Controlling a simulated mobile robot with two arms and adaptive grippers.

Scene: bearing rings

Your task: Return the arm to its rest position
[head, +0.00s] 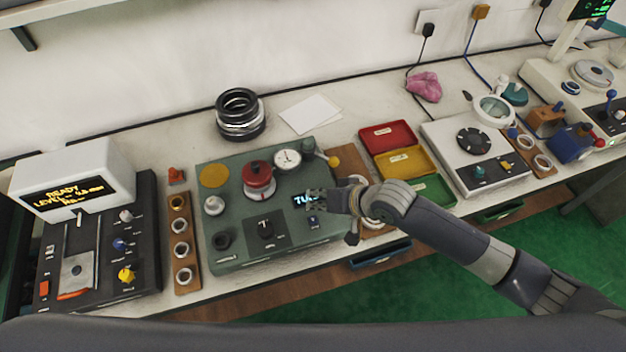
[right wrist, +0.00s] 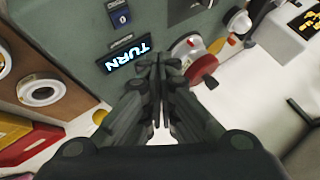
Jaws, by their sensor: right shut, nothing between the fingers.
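My right arm (head: 470,235) reaches in from the lower right in the head view. Its gripper (head: 322,203) hovers over the right part of the green machine (head: 228,255), near the lit display (head: 302,199). In the right wrist view the fingers (right wrist: 159,68) are together with nothing between them. The display (right wrist: 130,57) there reads "TURN", and a red knob (right wrist: 203,70) shows beyond the fingertips. The red knob (head: 257,177) also shows in the head view, beside a dial gauge (head: 287,159). My left gripper is not in view.
A wooden holder with rings (head: 182,245) stands left of the machine; another, with a white ring (right wrist: 40,92), is partly hidden by my right arm. Red (head: 388,137) and yellow trays lie behind the arm. Stacked black rings (head: 240,113) stand at the back. Green floor is open in front.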

